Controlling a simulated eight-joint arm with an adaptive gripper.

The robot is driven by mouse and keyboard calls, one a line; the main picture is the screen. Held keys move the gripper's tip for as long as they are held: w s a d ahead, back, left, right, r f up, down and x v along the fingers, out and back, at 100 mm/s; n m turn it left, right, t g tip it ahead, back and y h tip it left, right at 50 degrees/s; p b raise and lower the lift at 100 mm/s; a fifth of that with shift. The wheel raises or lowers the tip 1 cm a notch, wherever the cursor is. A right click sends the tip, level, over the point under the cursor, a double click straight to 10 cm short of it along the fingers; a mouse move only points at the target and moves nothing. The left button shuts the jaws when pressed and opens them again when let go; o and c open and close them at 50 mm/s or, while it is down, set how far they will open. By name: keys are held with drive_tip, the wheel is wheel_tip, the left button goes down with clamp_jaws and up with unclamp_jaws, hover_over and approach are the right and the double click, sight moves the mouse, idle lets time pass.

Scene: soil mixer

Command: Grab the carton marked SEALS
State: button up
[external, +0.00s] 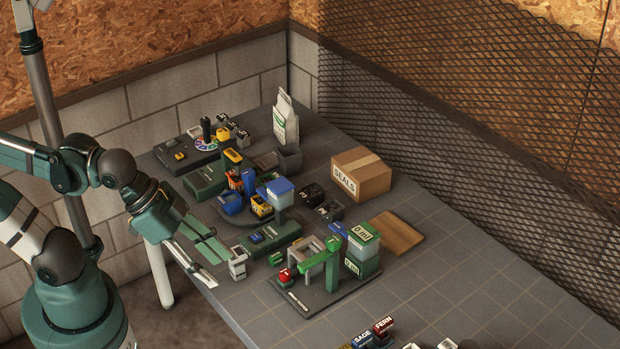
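The carton marked SEALS (361,175) is a closed brown cardboard box with tape along its top. It stands upright on the far right part of the table, and its white label faces the front left. My gripper (219,270) is at the table's left front edge, far to the left of the carton and apart from it. A small light grey container (238,264) is close beside the fingertips.
Between my gripper and the carton are a blue-topped stand (280,193), dark small blocks (312,194) and a green press-like device (332,265). A brown board (397,233) lies in front of the carton. A white bag (286,118) stands behind left. Mesh fencing (470,130) borders the right.

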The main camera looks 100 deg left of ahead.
idle(0.3)
drive_tip(key=o, duration=1.8)
